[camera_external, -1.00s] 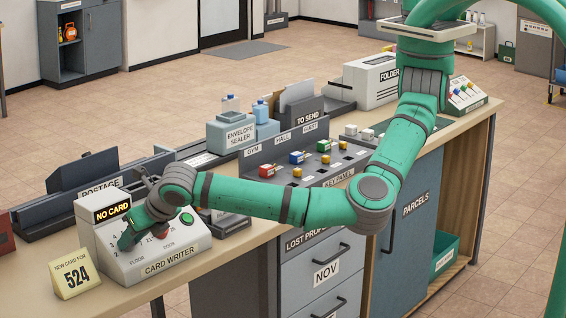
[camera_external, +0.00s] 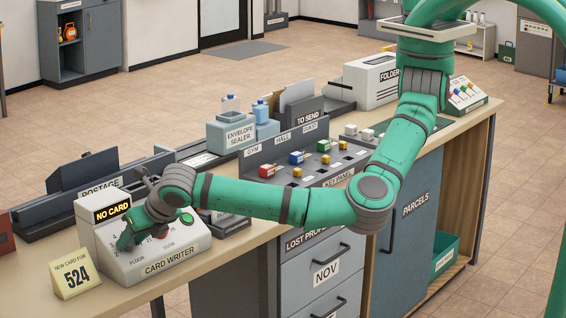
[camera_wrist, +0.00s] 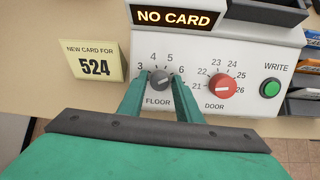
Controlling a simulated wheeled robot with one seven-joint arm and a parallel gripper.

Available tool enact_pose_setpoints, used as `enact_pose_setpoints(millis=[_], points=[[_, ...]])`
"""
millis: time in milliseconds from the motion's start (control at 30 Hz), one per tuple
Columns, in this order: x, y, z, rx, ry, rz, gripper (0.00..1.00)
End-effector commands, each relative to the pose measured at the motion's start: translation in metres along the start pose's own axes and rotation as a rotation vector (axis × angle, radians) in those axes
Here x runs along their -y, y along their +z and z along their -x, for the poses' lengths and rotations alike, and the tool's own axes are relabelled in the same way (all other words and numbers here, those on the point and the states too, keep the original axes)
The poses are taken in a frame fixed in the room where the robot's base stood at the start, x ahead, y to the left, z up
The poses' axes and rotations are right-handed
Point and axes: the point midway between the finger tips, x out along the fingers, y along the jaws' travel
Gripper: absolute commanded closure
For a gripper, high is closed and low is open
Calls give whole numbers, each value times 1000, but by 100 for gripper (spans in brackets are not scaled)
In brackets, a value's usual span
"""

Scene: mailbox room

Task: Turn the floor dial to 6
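The card writer (camera_external: 165,250) stands at the left end of the counter, and its display reads NO CARD. Its grey floor dial (camera_wrist: 159,82) has the numbers 3, 4, 5 and 6 around it. I cannot make out for certain which number its pointer marks. My gripper (camera_wrist: 160,78) is at the floor dial, one green finger on each side. The fingers are apart, with at most a narrow gap to the dial; contact is not clear. In the external view my gripper (camera_external: 124,241) reaches down to the sloped panel and hides much of the dial.
A red door dial (camera_wrist: 223,86) sits close to the right of my right finger. The green WRITE button (camera_wrist: 270,88) is further right. A yellow sign reading 524 (camera_wrist: 94,62) stands left of the card writer. The key panel (camera_external: 310,160) lies behind my forearm.

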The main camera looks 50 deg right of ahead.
Motion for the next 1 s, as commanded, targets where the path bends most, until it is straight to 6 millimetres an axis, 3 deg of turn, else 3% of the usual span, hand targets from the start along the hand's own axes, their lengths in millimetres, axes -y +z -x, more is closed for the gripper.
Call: enact_pose_setpoints(millis=[167,700,1000], points=[[-1,0,11,2,2,0,69],[0,0,98,0,1,0,69],[0,0,108,-1,0,0,69]])
